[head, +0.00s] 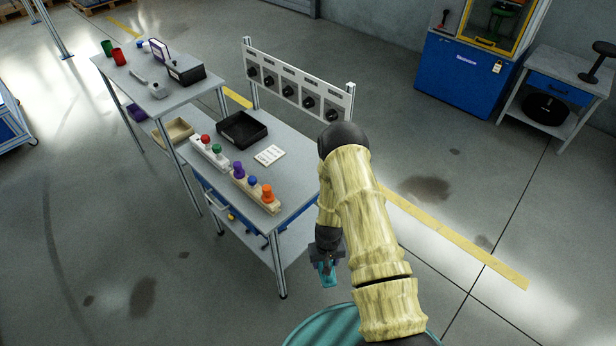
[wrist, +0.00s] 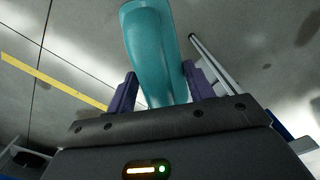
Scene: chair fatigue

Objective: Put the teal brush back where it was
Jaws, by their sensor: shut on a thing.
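The teal brush (wrist: 152,50) is held between the two purple fingers of my gripper (wrist: 155,90) in the wrist view. Only a smooth teal part of it shows there, and its far end runs out of the top of the picture. In the head view the teal brush (head: 327,275) shows small below my gripper (head: 326,262), off the front right side of the grey workbench (head: 293,212) and above the floor. My gripper is shut on the brush. Part of the gripper is dark and small in the head view.
The workbench holds a black tray (head: 242,130), a white card (head: 269,155) and two racks of coloured knobs (head: 255,190). A panel with several black dials (head: 297,85) stands behind. Another table (head: 130,85) is at the left. Open floor lies right of my arm.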

